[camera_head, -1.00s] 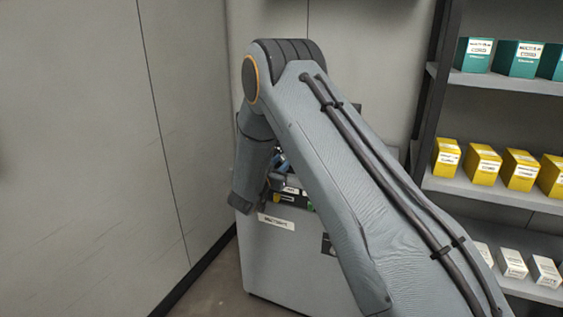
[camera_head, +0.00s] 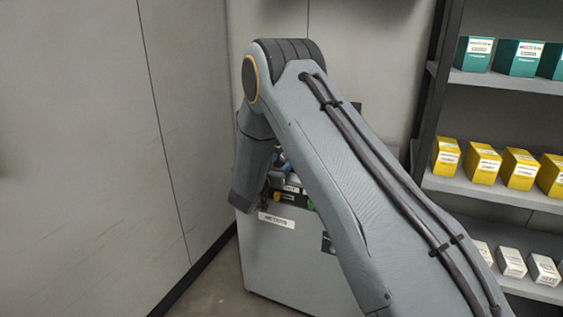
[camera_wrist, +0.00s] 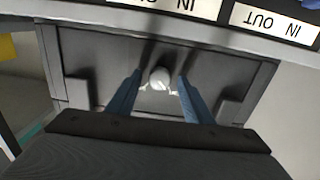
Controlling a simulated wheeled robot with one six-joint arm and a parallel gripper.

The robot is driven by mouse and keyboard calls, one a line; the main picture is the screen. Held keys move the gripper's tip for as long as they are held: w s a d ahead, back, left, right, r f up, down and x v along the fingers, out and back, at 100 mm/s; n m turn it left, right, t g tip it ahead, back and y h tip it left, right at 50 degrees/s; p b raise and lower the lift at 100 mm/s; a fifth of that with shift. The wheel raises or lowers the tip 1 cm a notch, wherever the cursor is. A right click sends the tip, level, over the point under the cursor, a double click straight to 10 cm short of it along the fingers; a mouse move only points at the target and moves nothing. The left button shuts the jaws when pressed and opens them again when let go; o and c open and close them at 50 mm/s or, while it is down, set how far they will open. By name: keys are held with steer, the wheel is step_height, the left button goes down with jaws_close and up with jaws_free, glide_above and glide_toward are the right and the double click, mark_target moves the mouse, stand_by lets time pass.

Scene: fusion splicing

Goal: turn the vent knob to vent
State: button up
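In the wrist view, a small round whitish knob (camera_wrist: 159,77) stands on a dark grey panel (camera_wrist: 95,62). I take it as the vent knob, but no label naming it can be read. My gripper (camera_wrist: 158,84) is open, with one blue finger to the left of the knob and one to its right. Gaps show between the knob and both fingers, and neither visibly touches it. In the head view my arm hides much of the grey cabinet (camera_head: 285,262), and the fingers cannot be made out.
Upside-down white labels (camera_wrist: 262,22) reading IN and OUT run along the wrist view's top. In the head view, a wall (camera_head: 80,150) stands close on the left. A shelf (camera_head: 500,82) with teal, yellow and white boxes stands on the right.

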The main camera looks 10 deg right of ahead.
steer(key=v, duration=0.8)
steer(key=shift+b, duration=0.4)
steer(key=shift+w, duration=0.1)
steer(key=s+d+n+g+y+p, duration=0.1)
steer(key=s+g, duration=0.4)
steer(key=s, duration=0.9)
steer(key=s+d+r+n+g+y+p, duration=0.1)
steer(key=s+y, duration=0.5)
steer(key=s, duration=0.8)
steer(key=s+d+n+g+y+p, duration=0.1)
steer(key=s+n+g, duration=0.4)
steer(key=s, duration=0.9)
steer(key=d+g+y, duration=0.1)
steer(key=g+y, duration=0.1)
steer(key=g, duration=0.1)
steer(key=shift+d+r+g+y, duration=0.15)
steer(key=shift+d+g+y, duration=0.15)
steer(key=shift+s, duration=0.1)
